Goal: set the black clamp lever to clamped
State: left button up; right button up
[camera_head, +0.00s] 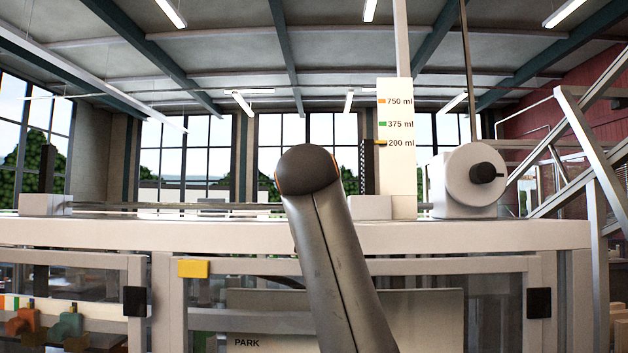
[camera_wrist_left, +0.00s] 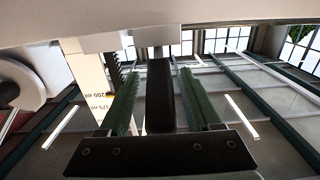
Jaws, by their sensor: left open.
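The black clamp lever (camera_wrist_left: 160,98) is a dark upright bar in the left wrist view, below a pale block and short grey stem (camera_wrist_left: 157,50). My left gripper (camera_wrist_left: 161,82) is open, with one green finger on each side of the lever. A narrow gap shows on each side; whether either finger touches it I cannot tell. In the head view one of my arm links (camera_head: 325,245) stands in the middle, and I make out neither the lever nor the left gripper there. My right gripper is in neither view.
A white scale plate (camera_head: 396,165) marked 750, 375 and 200 ml stands right of my arm. Beside it is a white drum (camera_head: 458,182) with a black knob (camera_head: 484,173). A pale bench top (camera_head: 150,233) runs across, above a glazed front with a yellow tab (camera_head: 193,269).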

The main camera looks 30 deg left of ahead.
pick_arm(q)
jog(key=shift+w+a, duration=0.35)
jog(key=shift+w, duration=0.2)
grip_shut()
dwell(1.1)
